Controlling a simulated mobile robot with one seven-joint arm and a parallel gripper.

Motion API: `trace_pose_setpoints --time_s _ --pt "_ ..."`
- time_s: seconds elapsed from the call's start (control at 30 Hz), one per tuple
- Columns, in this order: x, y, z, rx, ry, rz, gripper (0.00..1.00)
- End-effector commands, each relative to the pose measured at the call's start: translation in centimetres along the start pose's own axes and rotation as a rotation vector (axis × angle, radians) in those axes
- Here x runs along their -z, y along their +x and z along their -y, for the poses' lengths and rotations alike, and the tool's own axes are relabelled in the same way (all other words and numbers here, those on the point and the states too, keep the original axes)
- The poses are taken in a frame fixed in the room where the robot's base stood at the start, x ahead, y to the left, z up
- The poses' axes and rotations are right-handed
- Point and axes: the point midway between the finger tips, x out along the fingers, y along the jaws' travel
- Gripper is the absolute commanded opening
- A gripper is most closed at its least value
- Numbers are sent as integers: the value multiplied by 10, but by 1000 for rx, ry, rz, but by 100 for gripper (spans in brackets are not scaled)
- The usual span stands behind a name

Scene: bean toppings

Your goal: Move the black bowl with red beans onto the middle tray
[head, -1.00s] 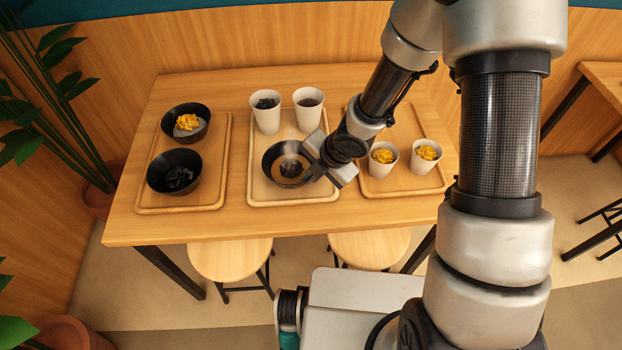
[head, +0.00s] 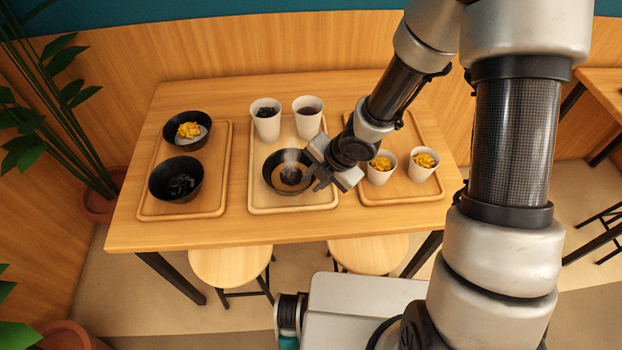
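A black bowl (head: 290,190) with a dark reddish-brown filling and light steam is at the middle tray (head: 258,202). It appears to rest on the front half of this tray, upright. My gripper (head: 316,176) is at the bowl's right rim, pointing left and down. Its fingers are small and partly hidden by the wrist, so I cannot tell whether they grip the rim or stand apart from it.
Two white cups (head: 266,124) (head: 307,122) stand at the back of the middle tray. The left tray (head: 185,213) holds a black bowl with yellow bits (head: 187,144) and one with dark cubes (head: 176,194). The right tray (head: 401,194) holds two yellow-topped cups (head: 381,171) (head: 423,168).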

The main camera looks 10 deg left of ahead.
Motion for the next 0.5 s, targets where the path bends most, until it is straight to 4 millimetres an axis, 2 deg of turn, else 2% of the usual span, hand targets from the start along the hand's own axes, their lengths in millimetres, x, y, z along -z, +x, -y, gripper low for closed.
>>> trace_pose_setpoints --time_s 0.03,0.2,0.33,0.5 --pt "-2 -20 -3 -1 3 3 21" --pt "-1 -58 -3 -2 3 2 21" --pt "-1 -78 -3 -1 3 1 21" --pt "0 -91 -1 0 1 0 21"
